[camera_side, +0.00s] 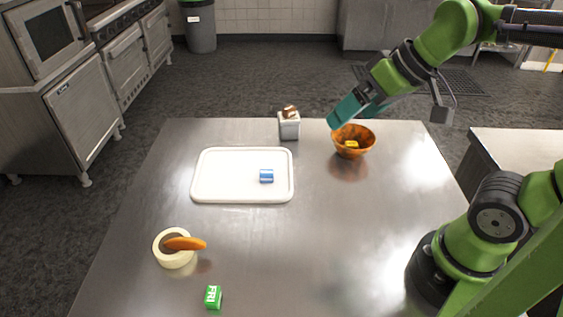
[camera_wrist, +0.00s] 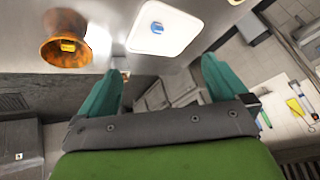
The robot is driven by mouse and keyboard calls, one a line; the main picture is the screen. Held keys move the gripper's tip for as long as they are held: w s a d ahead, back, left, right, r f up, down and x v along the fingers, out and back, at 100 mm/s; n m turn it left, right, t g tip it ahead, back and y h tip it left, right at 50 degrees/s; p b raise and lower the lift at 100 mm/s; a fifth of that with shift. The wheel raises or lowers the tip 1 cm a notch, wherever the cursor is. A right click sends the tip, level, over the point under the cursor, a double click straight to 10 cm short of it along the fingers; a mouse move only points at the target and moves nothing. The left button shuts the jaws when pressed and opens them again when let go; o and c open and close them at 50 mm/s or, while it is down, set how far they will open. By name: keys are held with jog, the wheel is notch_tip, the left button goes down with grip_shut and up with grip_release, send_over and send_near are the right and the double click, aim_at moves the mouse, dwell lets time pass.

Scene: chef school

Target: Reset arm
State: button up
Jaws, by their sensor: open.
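My gripper (camera_side: 352,108) is at the far right of the table, above and beside the orange bowl (camera_side: 366,140). Its teal fingers are apart with nothing between them, and they also show in the wrist view (camera_wrist: 160,85). The bowl, mottled orange and dark, stands upright with a small yellow block (camera_side: 351,144) inside. In the wrist view the bowl (camera_wrist: 62,28) is at the upper left, clear of the fingers.
A white board (camera_side: 225,184) bears a blue block (camera_side: 266,176). A white container (camera_side: 289,130) with something brown stands behind it. A cream round container (camera_side: 172,258) with an orange item and a green block (camera_side: 213,297) are at the front. The table's middle right is clear.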

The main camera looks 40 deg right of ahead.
jog(key=s+f+m, duration=0.1)
jog(key=s+d+m, duration=0.1)
jog(key=m, duration=0.1)
jog(key=shift+s+d+f+t, duration=0.1)
jog(key=shift+d+f+t, duration=0.15)
jog(key=shift+f+t, duration=0.15)
jog(key=shift+r, duration=0.1)
dwell(0.9)
